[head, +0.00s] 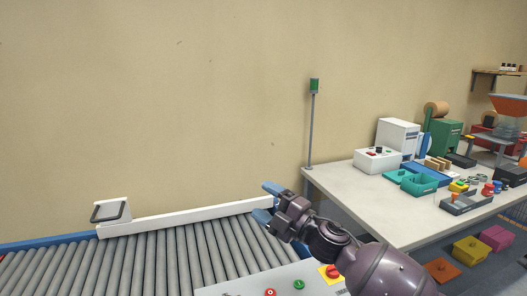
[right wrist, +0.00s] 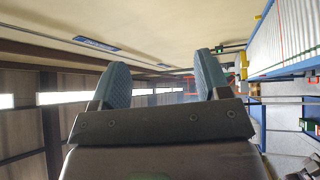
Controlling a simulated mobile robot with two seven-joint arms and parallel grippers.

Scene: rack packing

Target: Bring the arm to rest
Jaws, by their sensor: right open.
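My right arm comes in from the lower right in the head view. Its gripper (head: 267,202) is raised over the right end of the roller conveyor, with its blue fingertips pointing up and left. In the right wrist view the two blue fingers of this gripper (right wrist: 163,85) stand well apart with nothing between them. The gripper is open and empty. My left gripper is in neither view.
A roller conveyor (head: 150,255) with a white side rail (head: 185,218) runs below. A control panel (head: 250,288) with buttons is beside my arm. At right, a white table (head: 350,192) holds teal bins (head: 418,184), a white machine (head: 377,160) and small parts.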

